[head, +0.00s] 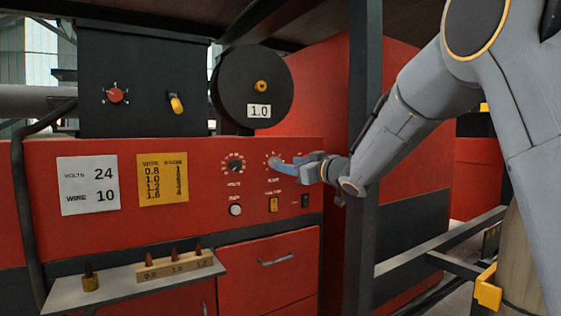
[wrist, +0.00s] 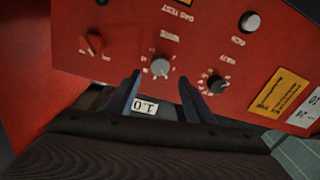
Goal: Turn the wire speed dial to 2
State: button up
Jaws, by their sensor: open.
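The wire speed dial (wrist: 160,67) is a round grey knob with pale tick marks on the red panel, labelled "WIRE". Its pointer setting is too small to read. In the head view its tick marks (head: 267,154) show, and my gripper covers part of the dial. My gripper (wrist: 159,78) is open, its two dark blue fingers on either side of the dial in the wrist view, with the tips near the panel. Contact cannot be told. In the head view my gripper (head: 279,163) reaches the dial from the right.
The black volts dial (head: 235,163) sits close beside the wire dial. Below are a white button (head: 236,210), a yellow switch (head: 274,204) and a black switch (head: 305,201). A white card (head: 90,184) reads volts 24, wire 10. A dark post (head: 362,130) stands near my arm.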

jog(key=p+x, duration=0.1)
jog(key=x, duration=0.4)
jog(key=shift+w+a+p, duration=0.2)
jog(key=shift+w+p, duration=0.05)
jog(key=shift+p, duration=0.15)
jog(key=shift+a, duration=0.1)
jog(key=c, duration=1)
jog(key=shift+c, duration=0.2)
